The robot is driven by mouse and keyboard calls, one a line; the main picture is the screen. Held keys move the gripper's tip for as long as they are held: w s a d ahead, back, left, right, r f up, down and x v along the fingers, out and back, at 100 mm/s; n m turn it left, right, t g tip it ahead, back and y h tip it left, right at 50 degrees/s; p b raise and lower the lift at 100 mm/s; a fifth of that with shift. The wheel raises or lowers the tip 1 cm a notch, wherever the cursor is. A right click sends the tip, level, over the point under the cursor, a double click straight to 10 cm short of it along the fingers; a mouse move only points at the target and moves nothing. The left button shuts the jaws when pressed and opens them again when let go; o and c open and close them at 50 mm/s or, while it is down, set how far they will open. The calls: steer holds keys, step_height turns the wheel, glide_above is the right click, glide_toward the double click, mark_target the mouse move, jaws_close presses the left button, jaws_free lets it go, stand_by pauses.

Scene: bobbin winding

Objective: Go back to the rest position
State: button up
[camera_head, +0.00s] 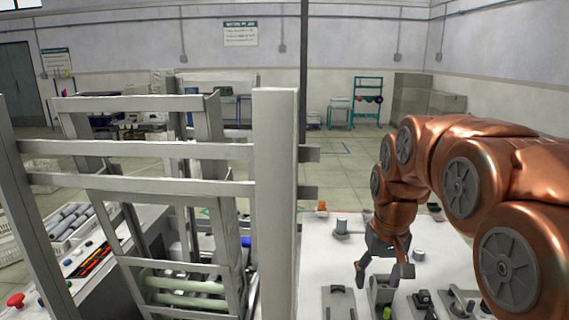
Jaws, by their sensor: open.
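My gripper (383,275) hangs at the end of my copper-coloured arm on the right side of the view. Its fingers point down over the white worktable (318,254) and are spread apart. I see nothing between the fingers. A dark fixture with a green part (382,292) stands just below or behind the fingertips; I cannot tell the exact gap. My arm reaches in from the right edge and hides part of the table's right side.
A grey metal frame (275,200) with rails rises on the left, close to the table. A dark fixture (338,303), a grey cylinder (341,224) and a small orange part (321,208) stand on the table. A red button (15,300) is at far left. Open floor lies behind.

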steer(key=s+f+g, duration=0.1)
steer(key=s+f, duration=0.3)
steer(key=s, duration=1)
steer(key=s+f+g, duration=0.1)
steer(key=s+f, duration=0.4)
steer(key=s, duration=0.9)
steer(key=shift+a+f+g, duration=0.2)
steer(key=shift+a+g, duration=0.05)
steer(key=shift+g, duration=0.05)
steer(key=shift+s, duration=0.1)
